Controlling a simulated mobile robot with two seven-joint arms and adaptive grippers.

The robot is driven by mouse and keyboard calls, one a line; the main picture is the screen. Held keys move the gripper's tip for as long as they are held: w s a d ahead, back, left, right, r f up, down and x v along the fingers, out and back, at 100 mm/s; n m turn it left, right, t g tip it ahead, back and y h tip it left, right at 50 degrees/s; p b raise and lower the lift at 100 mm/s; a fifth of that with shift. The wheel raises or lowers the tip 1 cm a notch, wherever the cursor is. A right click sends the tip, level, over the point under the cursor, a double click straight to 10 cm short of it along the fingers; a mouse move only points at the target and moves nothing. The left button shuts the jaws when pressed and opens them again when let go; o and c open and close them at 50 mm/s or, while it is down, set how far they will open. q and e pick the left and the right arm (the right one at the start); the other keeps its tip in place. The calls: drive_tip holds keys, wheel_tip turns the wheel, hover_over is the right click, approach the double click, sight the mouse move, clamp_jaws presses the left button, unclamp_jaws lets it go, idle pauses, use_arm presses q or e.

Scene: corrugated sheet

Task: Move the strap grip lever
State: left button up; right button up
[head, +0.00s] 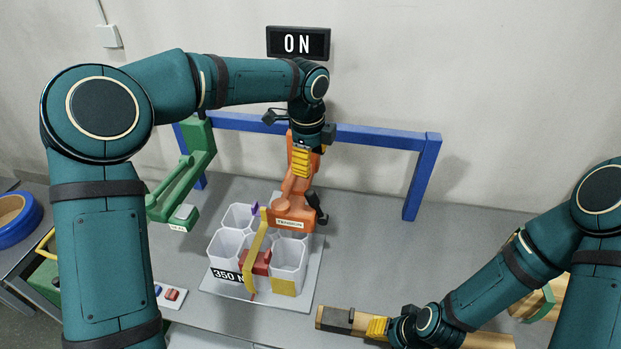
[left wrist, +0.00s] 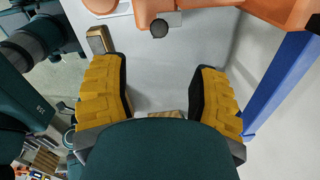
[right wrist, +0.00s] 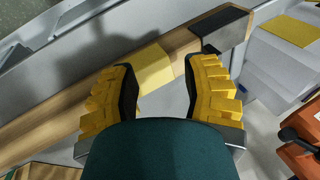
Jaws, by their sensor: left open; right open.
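An orange tool (head: 294,205) labelled "TENSION" stands beside the strapped white cell block. It has a dark lever or knob (head: 318,206) on its right side; I cannot tell for certain which part is the strap grip lever. My left gripper (head: 303,163) is open in front of the upper part of the orange tool, partly hiding it. In the left wrist view the orange tool (left wrist: 215,12) and a dark round knob (left wrist: 159,28) lie beyond the open fingers. My right gripper (head: 378,328) is open at a wooden bar (head: 358,323); the bar passes beyond its fingers in the right wrist view (right wrist: 70,112).
The white cell block (head: 290,256), with yellow strap and "350 N" label, sits on a pale plate. A blue frame (head: 423,180) spans behind the orange tool. A green tool (head: 185,180) is at left. A wall sign (head: 298,43) reads "ON". The table's right middle is clear.

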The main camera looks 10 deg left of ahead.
sight(312, 192)
use_arm(q)
drive_tip(key=f, duration=0.9)
drive_tip(key=w+f, duration=0.1)
drive_tip(key=f, duration=0.3)
drive_tip(key=shift+d+f+b, duration=0.2)
drive_tip(key=shift+b, duration=0.1)
clamp_jaws()
